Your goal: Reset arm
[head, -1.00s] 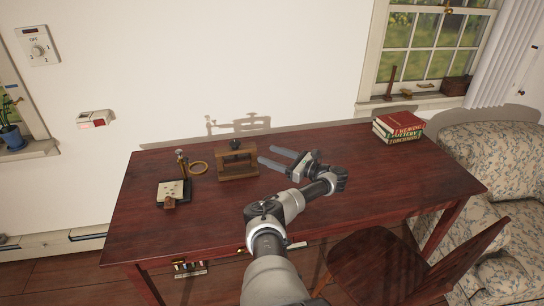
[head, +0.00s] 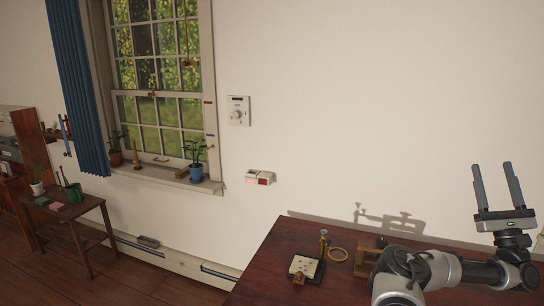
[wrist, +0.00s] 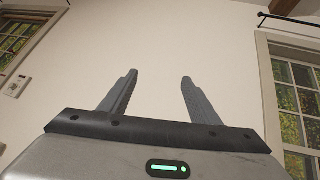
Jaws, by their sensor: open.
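My gripper (head: 497,186) is raised above the right part of the dark red wooden table in the head view, its two fingers pointing up. The fingers are apart with nothing between them. In the wrist view my gripper (wrist: 158,85) also shows open and empty against the pale wall and is tilted upward. My arm is folded at the lower right of the head view and hides part of the table (head: 262,284).
A side table (head: 75,213) stands at left. A blue potted plant (head: 196,172) sits on the windowsill.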

